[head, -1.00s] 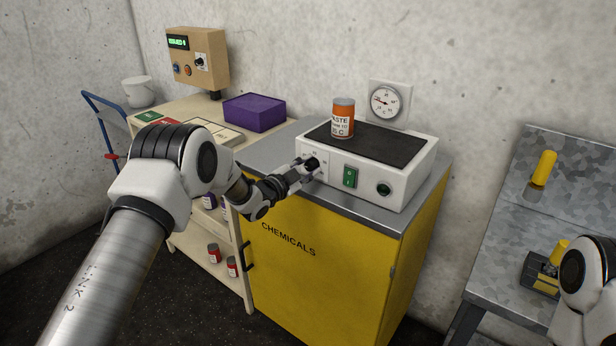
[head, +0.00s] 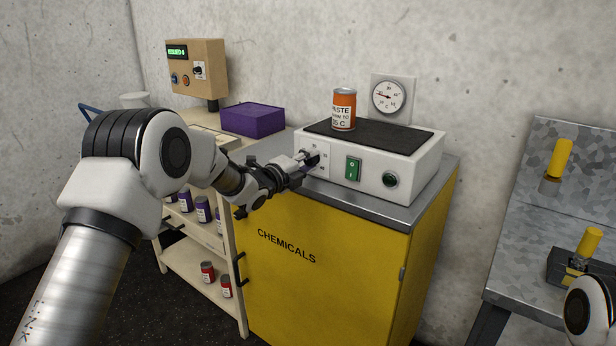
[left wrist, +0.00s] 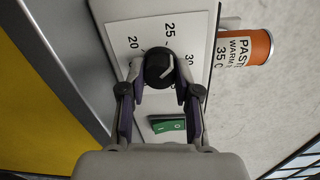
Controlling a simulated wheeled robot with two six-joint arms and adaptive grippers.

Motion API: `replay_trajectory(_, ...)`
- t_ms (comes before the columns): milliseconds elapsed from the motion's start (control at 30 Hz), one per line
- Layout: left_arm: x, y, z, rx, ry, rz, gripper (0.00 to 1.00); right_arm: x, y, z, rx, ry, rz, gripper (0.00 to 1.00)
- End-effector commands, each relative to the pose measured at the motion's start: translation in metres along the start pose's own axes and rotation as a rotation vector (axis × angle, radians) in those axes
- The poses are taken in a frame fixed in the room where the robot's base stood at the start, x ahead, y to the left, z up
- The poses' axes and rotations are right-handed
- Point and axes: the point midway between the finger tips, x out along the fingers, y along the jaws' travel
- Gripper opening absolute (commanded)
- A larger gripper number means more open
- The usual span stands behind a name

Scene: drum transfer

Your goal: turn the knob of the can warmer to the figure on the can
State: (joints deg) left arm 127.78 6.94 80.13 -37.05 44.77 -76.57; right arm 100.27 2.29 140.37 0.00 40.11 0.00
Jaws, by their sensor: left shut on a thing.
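The can warmer (head: 395,172) is a white box with a dark top plate, on a yellow cabinet. Its black knob (left wrist: 158,67) sits on a white dial plate. The figures 20, 25 and 30 show around the knob, which bears a white mark; I cannot tell which figure it points at. My left gripper (head: 309,160) is shut on the knob, one finger on each side, as the left wrist view shows (left wrist: 158,82). The orange can (head: 344,110) stands upright on the plate; its label reads PASTE, WARM TO, 35 C. My right gripper is out of view.
A green switch (head: 353,168) and a dark round button or lamp (head: 390,180) are on the warmer's front. A wall dial (head: 389,97) hangs behind. A cart with a purple box (head: 253,120) stands left, a metal bench (head: 520,240) right.

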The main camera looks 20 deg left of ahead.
Motion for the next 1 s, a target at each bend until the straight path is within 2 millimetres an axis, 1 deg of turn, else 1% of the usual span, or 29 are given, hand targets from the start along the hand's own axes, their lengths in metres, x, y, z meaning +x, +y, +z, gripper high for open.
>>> replay_trajectory(33, 0.000, 0.007, -0.001, 0.042, -0.002, -0.003, 0.00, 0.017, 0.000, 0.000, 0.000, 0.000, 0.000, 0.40)
replay_trajectory(267, 0.000, 0.008, -0.001, 0.260, -0.011, -0.003, 0.00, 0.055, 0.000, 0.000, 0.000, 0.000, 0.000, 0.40)
replay_trajectory(800, 0.000, 0.009, -0.001, 0.773, -0.030, -0.002, 0.00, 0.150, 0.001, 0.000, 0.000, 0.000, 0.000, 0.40)
replay_trajectory(1000, 0.000, 0.008, 0.000, 0.962, -0.038, 0.000, 0.00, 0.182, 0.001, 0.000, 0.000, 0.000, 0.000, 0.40)
